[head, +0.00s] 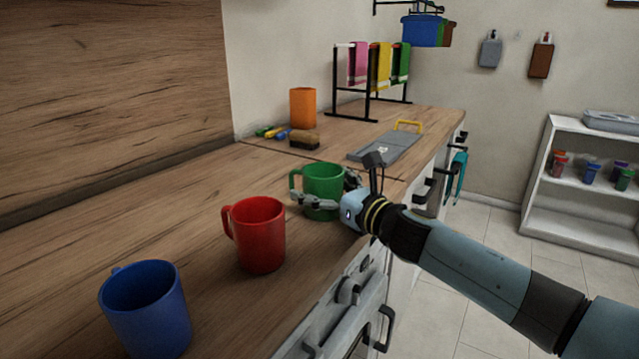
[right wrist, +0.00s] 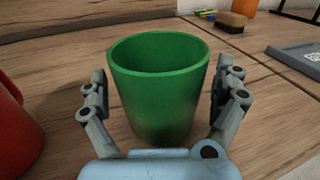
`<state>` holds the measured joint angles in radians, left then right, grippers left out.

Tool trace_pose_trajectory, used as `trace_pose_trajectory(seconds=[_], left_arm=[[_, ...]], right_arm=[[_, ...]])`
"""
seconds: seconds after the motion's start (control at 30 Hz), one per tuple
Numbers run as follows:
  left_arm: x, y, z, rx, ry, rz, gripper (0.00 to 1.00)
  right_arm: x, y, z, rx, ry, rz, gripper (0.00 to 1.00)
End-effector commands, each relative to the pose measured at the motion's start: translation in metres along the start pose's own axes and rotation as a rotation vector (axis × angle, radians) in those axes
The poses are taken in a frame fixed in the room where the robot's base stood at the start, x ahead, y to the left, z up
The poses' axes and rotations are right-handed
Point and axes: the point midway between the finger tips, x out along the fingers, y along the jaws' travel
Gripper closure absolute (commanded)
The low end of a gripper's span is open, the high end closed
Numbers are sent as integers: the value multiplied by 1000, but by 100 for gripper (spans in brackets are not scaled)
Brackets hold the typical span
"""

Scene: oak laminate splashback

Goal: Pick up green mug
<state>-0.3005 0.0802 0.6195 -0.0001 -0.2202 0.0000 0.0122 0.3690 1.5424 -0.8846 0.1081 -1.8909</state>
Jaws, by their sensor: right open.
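The green mug (head: 322,184) stands upright on the wooden counter, beyond the red mug, with its handle on the left in the head view. My right gripper (head: 335,195) comes in from the right at the mug. In the right wrist view the green mug (right wrist: 160,85) is between the two open fingers of my right gripper (right wrist: 163,95), one on each side. A narrow gap shows beside the mug at the left finger; contact at the right finger is hard to tell. My left gripper is not in view.
The red mug (head: 257,235) and blue mug (head: 147,308) stand nearer on the counter (head: 190,215). Drawer handles stick out along the counter front.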

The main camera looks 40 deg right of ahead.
Motion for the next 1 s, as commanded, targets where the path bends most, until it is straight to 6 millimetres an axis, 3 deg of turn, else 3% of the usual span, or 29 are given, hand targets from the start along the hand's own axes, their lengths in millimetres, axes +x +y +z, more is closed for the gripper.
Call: trace_pose_trajectory(seconds=[0.3,0.83,1.0], left_arm=[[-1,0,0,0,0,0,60],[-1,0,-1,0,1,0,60],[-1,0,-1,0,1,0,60]], right_arm=[[8,0,-2,1,2,0,2],[8,0,-2,1,2,0,70],[8,0,-1,1,0,0,73]])
